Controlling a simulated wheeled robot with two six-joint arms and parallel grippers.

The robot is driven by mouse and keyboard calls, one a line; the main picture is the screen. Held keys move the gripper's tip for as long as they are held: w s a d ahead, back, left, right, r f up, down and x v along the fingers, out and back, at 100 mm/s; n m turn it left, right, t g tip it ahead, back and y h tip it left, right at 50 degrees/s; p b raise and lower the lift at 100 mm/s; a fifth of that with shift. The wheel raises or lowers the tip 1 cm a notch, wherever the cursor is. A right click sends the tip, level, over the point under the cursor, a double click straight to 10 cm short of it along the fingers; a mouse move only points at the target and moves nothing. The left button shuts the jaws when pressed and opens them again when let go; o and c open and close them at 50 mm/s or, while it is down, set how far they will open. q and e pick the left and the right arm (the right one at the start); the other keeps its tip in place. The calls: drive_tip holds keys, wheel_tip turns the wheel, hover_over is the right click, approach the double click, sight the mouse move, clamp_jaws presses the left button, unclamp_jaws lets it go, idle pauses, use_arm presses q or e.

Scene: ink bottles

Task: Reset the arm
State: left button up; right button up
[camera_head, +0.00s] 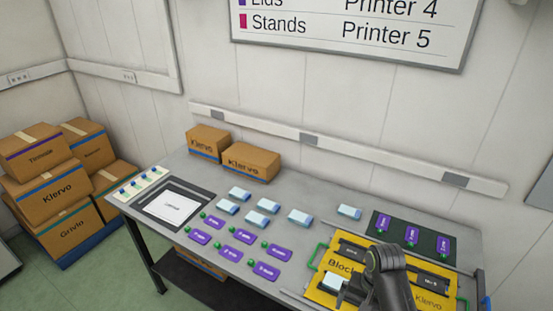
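A dark grey arm, which looks like my right one, comes in at the bottom right over a yellow tray (322,297). Its gripper end (352,284) is low at the tray's left part, close beside a pale blue-white block (334,281). The fingers are too small and dark to tell whether they are open, or whether they touch the block. My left gripper is not in view.
Several pale blue blocks (269,206) and purple tags (238,237) with green knobs lie on the grey table. A dark mat (379,218) holds purple tags. A black-framed white sheet (173,207) lies left. Cardboard boxes (251,162) stand at the back edge.

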drive_tip(key=s+d+r+n+t+h, duration=0.1)
drive_tip(key=s+d+r+n+t, duration=0.2)
drive_tip(key=s, duration=0.7)
drive_tip(key=s+d+r+n+t+h, duration=0.1)
drive_tip(key=s+d+n+t+h, duration=0.1)
drive_tip(key=s+d, duration=0.65)
drive_tip(key=s+a+f+g+b, duration=0.2)
drive_tip(key=f+b, duration=0.6)
drive_tip(key=f, duration=2.6)
use_arm(q)
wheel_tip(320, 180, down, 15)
drive_tip(key=b, duration=0.6)
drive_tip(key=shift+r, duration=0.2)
use_arm(e)
drive_tip(key=s+f, duration=0.7)
drive_tip(key=f, duration=0.3)
drive_tip(key=s+f+y, duration=0.1)
drive_tip(key=s+f, duration=0.7)
drive_tip(key=f, duration=0.2)
drive_tip(key=shift+s+a+f+g, duration=0.25)
drive_tip(key=shift+s+g, duration=0.05)
drive_tip(key=shift+g, duration=0.1)
